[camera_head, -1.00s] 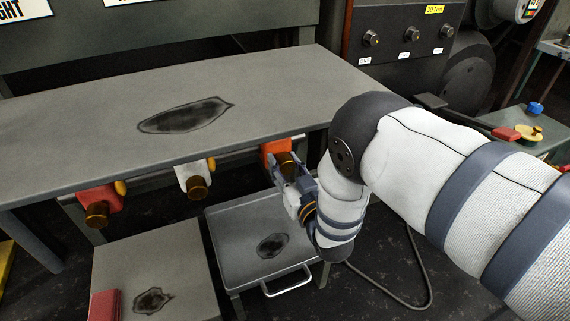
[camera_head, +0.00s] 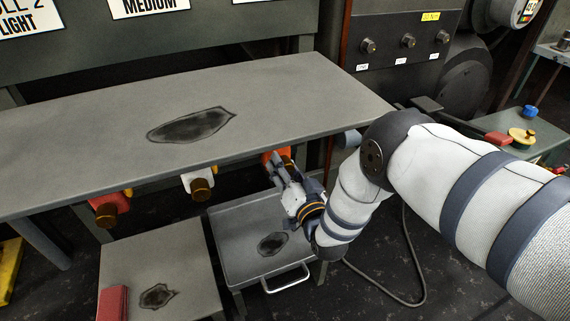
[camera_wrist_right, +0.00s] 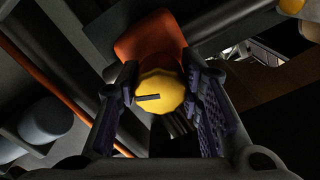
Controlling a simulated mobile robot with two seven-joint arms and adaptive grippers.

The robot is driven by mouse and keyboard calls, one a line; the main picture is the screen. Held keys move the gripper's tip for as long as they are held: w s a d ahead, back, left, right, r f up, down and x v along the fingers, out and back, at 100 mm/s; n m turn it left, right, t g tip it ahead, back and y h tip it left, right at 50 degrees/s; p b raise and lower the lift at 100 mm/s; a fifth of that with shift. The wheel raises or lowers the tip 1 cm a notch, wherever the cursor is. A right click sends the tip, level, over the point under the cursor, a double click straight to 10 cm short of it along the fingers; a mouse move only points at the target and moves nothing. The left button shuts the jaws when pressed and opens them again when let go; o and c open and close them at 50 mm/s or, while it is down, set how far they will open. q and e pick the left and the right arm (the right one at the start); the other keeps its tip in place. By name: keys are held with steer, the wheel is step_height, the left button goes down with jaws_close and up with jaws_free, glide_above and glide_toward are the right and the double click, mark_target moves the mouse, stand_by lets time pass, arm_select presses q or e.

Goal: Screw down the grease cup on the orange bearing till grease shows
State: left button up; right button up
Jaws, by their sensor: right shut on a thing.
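The orange bearing (camera_head: 275,155) sits under the front edge of the grey table, at the right of a row of bearings, and is partly hidden by my gripper in the head view. It also shows behind the cup in the right wrist view (camera_wrist_right: 147,36). The yellow grease cup (camera_wrist_right: 160,90), with a dark slot mark on its face, lies between the fingers of my right gripper (camera_wrist_right: 158,98). My right gripper (camera_head: 284,176) is shut on this cup. I see no grease. My left gripper is not in view.
A red bearing (camera_head: 108,204) and a white bearing (camera_head: 200,182) hang to the left under the table (camera_head: 300,90). A tray with a handle (camera_head: 225,240) stands below my gripper. A red block (camera_head: 113,303) lies on a low stand at lower left.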

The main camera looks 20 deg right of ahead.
steer(key=shift+m, duration=0.8)
steer(key=shift+a+f, duration=0.1)
steer(key=o, duration=1.2)
steer(key=s, duration=1.2)
steer(key=shift+d, duration=0.25)
